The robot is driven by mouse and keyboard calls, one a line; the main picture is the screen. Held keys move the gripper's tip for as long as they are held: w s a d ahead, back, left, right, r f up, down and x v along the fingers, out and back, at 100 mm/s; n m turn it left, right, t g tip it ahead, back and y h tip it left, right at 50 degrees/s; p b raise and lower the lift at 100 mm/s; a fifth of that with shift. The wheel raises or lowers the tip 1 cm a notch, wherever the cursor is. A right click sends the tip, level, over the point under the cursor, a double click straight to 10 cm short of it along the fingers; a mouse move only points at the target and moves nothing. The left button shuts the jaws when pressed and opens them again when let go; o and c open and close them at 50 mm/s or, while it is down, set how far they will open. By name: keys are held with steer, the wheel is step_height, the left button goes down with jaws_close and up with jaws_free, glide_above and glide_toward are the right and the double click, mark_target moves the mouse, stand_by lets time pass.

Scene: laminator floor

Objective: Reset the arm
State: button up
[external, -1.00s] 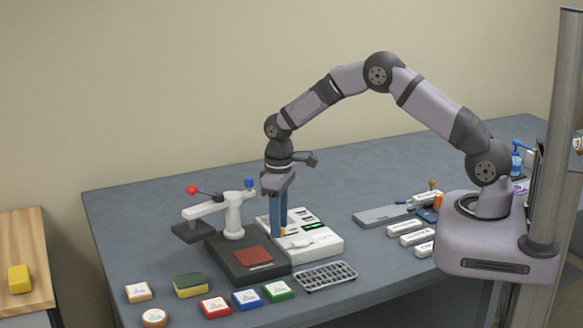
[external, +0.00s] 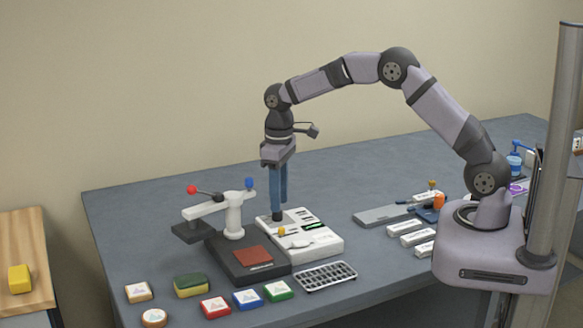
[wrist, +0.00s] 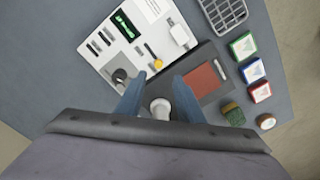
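My gripper (external: 279,200) points straight down, raised above the white device (external: 322,243), clear of its top. Its two blue fingers stand apart with nothing between them; the gap shows in the wrist view (wrist: 160,77). A black knob (external: 277,216) stands on the device just below the fingertips and shows to the left of the fingers in the wrist view (wrist: 119,76). A small yellow knob (wrist: 158,63) and a lit green display (wrist: 123,22) are also on the device.
Left of the device stands a press with a white column (external: 234,215), a red-tipped lever (external: 193,189) and a reddish plate (external: 253,256). A wire rack (external: 325,276), coloured blocks (external: 246,299) and a sponge (external: 191,286) lie in front. White boxes (external: 405,228) lie near my base.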

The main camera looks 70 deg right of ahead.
stand_by(0.4)
steer(key=s+a, duration=0.4)
steer(key=s, duration=1)
steer(key=s+a, duration=0.4)
steer(key=s, duration=1)
steer(key=shift+f, duration=0.2)
